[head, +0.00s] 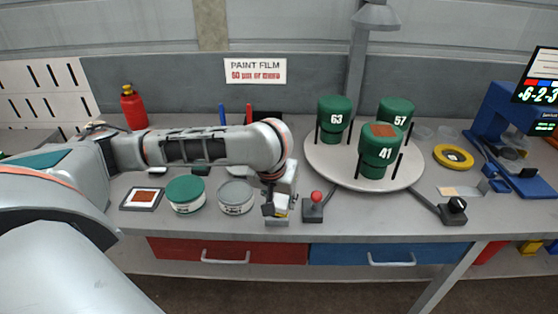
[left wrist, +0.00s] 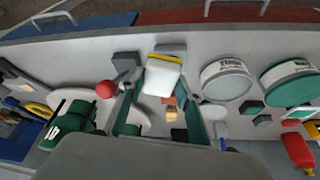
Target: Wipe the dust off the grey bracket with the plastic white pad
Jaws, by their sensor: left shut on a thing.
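My left gripper (head: 280,205) points down at the front middle of the bench. In the left wrist view its fingers (left wrist: 165,84) are closed on the white pad (left wrist: 162,78), which also shows in the head view (head: 281,201). A small grey piece (head: 276,222), seemingly the bracket, sits just under the pad near the front edge. In the left wrist view the grey piece (left wrist: 170,49) shows just beyond the pad, partly covered by it. I cannot tell whether they touch, and no dust can be made out. My right gripper is not in view.
A red-knobbed joystick (head: 314,205) stands close right of the gripper. A grey-lidded tin (head: 236,197) and a green-lidded tin (head: 186,193) stand left. A round turntable (head: 322,164) bears green numbered cylinders behind right. The bench's front edge is close.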

